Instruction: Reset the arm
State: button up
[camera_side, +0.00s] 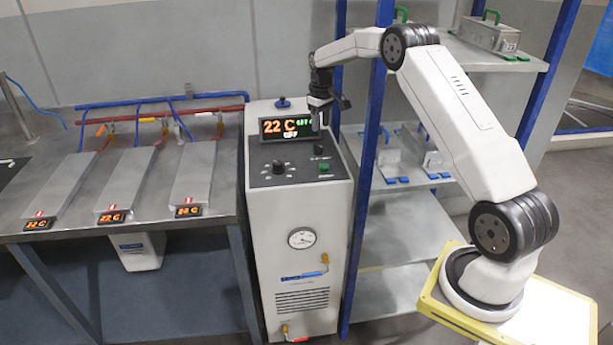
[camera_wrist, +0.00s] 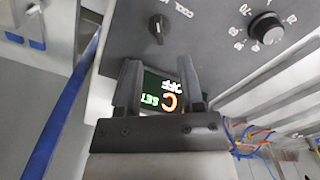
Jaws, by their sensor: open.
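My gripper (camera_side: 320,112) points down in front of the right part of the display on the white control cabinet (camera_side: 298,215). In the wrist view, my gripper (camera_wrist: 158,75) has its two dark fingers apart with nothing between them. The lit display (camera_wrist: 163,95) shows behind the fingers. In the side view the display (camera_side: 286,127) reads 22 C and OFF, partly covered by the gripper. Below it on the sloped panel are a black knob (camera_side: 278,167) and a green button (camera_side: 324,167). I cannot tell whether the gripper touches the cabinet.
A metal bench (camera_side: 120,225) at left carries three grey boxes with 22 C readouts, with red and blue pipes behind. A shelf rack (camera_side: 410,225) with blue posts stands right of the cabinet, holding metal cases such as the top one (camera_side: 490,37). My base stands on a yellow-edged platform.

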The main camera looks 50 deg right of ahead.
jog(key=s+a+r+n+t, duration=0.1)
jog(key=s+a, duration=0.2)
jog(key=a, duration=0.6)
jog(key=s+a+r, duration=0.1)
jog(key=s+a, duration=0.3)
jog(key=a, duration=0.5)
jog(key=s+a+f+t, duration=0.1)
jog(key=s+a+f, duration=0.1)
jog(key=s+a, duration=1)
jog(key=s, duration=0.4)
jog(key=shift+s+n+t, duration=0.3)
jog(key=shift+n, duration=0.1)
jog(key=shift+f, duration=0.1)
